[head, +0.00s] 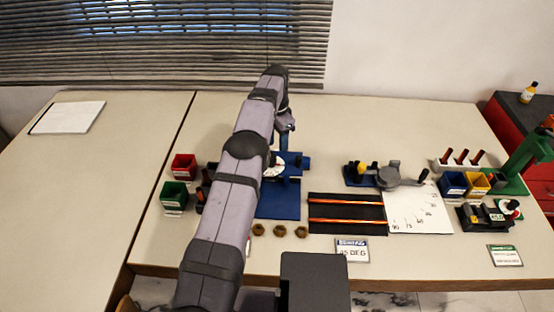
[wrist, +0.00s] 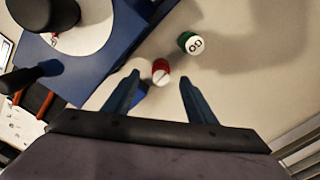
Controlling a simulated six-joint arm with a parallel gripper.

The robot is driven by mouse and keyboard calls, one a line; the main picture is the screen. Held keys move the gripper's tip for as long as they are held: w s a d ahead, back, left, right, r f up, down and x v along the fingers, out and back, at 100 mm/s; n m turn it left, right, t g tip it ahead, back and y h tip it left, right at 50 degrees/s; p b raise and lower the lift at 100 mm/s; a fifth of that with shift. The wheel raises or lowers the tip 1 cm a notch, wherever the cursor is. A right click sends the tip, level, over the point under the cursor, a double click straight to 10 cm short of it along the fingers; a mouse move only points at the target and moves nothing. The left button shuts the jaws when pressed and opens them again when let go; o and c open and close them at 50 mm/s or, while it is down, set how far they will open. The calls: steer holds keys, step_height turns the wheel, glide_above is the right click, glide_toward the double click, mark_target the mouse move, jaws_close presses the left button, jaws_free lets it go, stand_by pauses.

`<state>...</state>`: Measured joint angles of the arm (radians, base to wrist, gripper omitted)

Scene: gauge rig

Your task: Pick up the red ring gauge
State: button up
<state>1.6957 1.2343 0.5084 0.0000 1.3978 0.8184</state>
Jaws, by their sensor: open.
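The red ring gauge (wrist: 161,70), a small red piece with a white marked face, shows in the wrist view on the pale table. My gripper (wrist: 159,77) is open, with its two blue fingers apart and the red piece in the picture between their tips. I cannot tell how far above the table the tips are. A green piece with a white marked face (wrist: 190,42) lies just beyond, up and to the right. In the head view my arm hides much of the middle, and I cannot make out the red gauge or the fingertips there.
A blue fixture with a white dial (wrist: 85,28) stands close by at upper left in the wrist view. In the head view, red (head: 184,165) and green (head: 174,194) bins stand left, a black tray with rods (head: 346,224) right of centre. The table's far left is mostly clear.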

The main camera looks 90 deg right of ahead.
steer(key=shift+w+f+p, duration=0.1)
steer(key=shift+f+p, duration=0.8)
steer(key=shift+f, duration=1.55)
steer(key=c, duration=1.2)
